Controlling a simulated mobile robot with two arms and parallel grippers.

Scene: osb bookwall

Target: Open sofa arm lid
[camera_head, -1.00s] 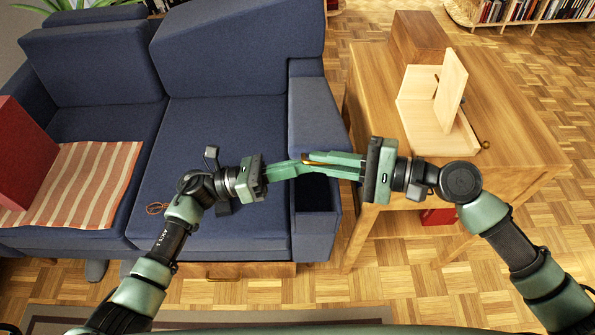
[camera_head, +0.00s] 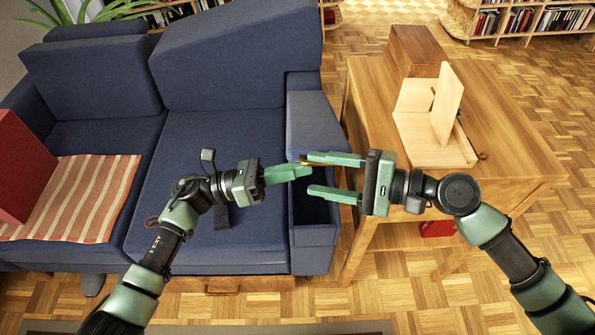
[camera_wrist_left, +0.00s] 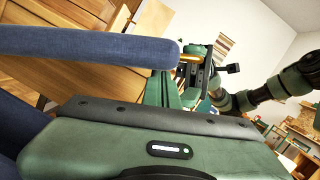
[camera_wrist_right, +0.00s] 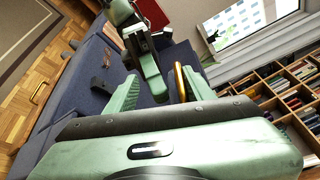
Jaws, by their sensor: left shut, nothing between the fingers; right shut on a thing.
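The blue sofa arm lid (camera_head: 316,122) is tilted up above the open, dark storage compartment (camera_head: 314,212). In the left wrist view the lid (camera_wrist_left: 85,47) is an edge-on padded slab, with a brass pull (camera_wrist_left: 190,57) by its near end. My right gripper (camera_head: 308,174) has its fingers apart. The brass pull (camera_wrist_right: 180,80) lies along the inner side of one finger, and the other finger stands clear of it. My left gripper (camera_head: 310,171) is shut and empty, its tips close to the right fingertips, over the compartment. Whether the grippers touch is unclear.
A wooden side table (camera_head: 515,150) stands close on the right, with a pale wooden stand (camera_head: 425,140) and a brown box (camera_head: 417,50) on it. A striped blanket (camera_head: 90,195) and red cushion (camera_head: 25,165) lie on the left seat. Parquet floor is in front.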

